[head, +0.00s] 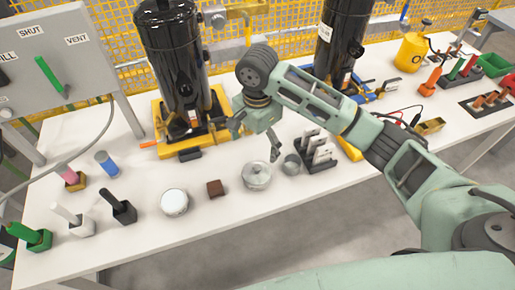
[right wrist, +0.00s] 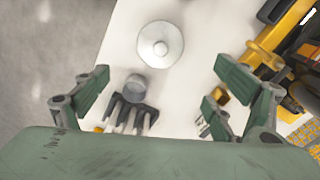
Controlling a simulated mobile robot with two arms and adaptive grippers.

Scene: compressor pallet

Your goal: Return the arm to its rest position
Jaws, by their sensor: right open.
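My right arm (head: 410,165) comes in from the right and reaches over the middle of the white table. Its gripper (head: 255,142) hangs above the table between the black cylinder (head: 178,60) and the round metal lidded pot (head: 257,175). In the right wrist view the gripper (right wrist: 165,85) has its green fingers spread wide, with nothing between them. Below it in that view are the pot (right wrist: 160,44), a small grey cup (right wrist: 135,86) and a dark rack (right wrist: 130,112) with pale upright pieces. My left gripper is not in view.
A second black cylinder (head: 340,40) stands behind my right arm. A grey panel box (head: 50,60) is at the left. A white-lidded tin (head: 174,201), a brown block (head: 215,188) and several handled tools stand along the front. A yellow mesh fence (head: 120,35) runs behind.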

